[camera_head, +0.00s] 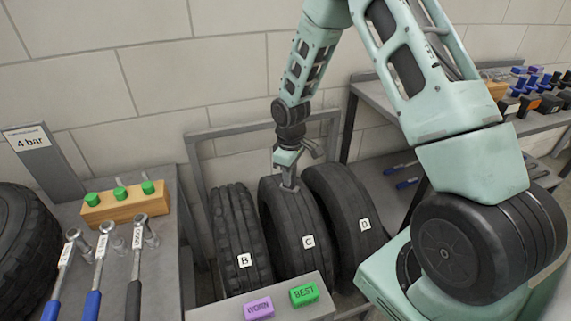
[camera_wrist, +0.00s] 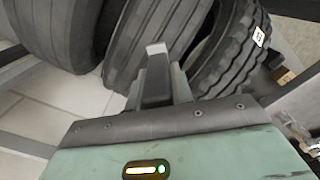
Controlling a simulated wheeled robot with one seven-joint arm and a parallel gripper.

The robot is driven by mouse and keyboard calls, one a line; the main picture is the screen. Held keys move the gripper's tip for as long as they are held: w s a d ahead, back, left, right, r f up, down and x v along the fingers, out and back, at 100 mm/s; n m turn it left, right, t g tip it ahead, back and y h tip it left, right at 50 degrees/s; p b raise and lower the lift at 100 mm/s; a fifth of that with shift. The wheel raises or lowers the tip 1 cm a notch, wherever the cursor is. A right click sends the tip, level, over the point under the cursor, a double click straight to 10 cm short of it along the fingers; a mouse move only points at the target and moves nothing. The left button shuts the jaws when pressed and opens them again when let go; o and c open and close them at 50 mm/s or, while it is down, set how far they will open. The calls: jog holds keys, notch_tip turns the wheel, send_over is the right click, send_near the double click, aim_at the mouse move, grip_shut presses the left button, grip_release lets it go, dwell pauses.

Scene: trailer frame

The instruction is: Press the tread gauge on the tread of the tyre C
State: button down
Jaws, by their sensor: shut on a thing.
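Tyre C (camera_head: 303,262) stands upright between tyre B (camera_head: 236,225) and tyre D (camera_head: 345,210) in a grey rack. A white C label is on its tread. My gripper (camera_head: 287,180) points down at the top of tyre C's tread. In the wrist view my gripper (camera_wrist: 158,85) is shut on the tread gauge (camera_wrist: 156,49), a small piece with a pale tip. The tip lies over the tread of the middle tyre (camera_wrist: 150,30). I cannot tell whether it touches the rubber. The gauge is mostly hidden by the fingers.
A purple WORN block (camera_head: 258,307) and a green BEST block (camera_head: 304,293) lie on a grey ledge in front. A bench (camera_head: 150,240) at left holds gauges and a wooden block (camera_head: 125,204) with green caps. A shelf (camera_head: 385,100) stands at right.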

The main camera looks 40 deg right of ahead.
jog(key=w+d+f+n+b, duration=0.1)
jog(key=f+b, duration=0.1)
jog(key=w+d+f+n+b, duration=0.1)
jog(key=n+b, duration=0.1)
jog(key=b, duration=0.1)
jog(key=shift+w+d+f, duration=0.1)
jog(key=shift+w+f, duration=0.25)
jog(key=shift+f, duration=0.05)
dwell(0.3)
jog(key=shift+f+b, duration=0.3)
jog(key=shift+f, duration=0.4)
dwell(2.4)
jog(key=shift+r, duration=0.1)
notch_tip(320, 180, up, 6)
jog(key=p, duration=0.5)
jog(key=shift+s, duration=0.1)
dwell(0.8)
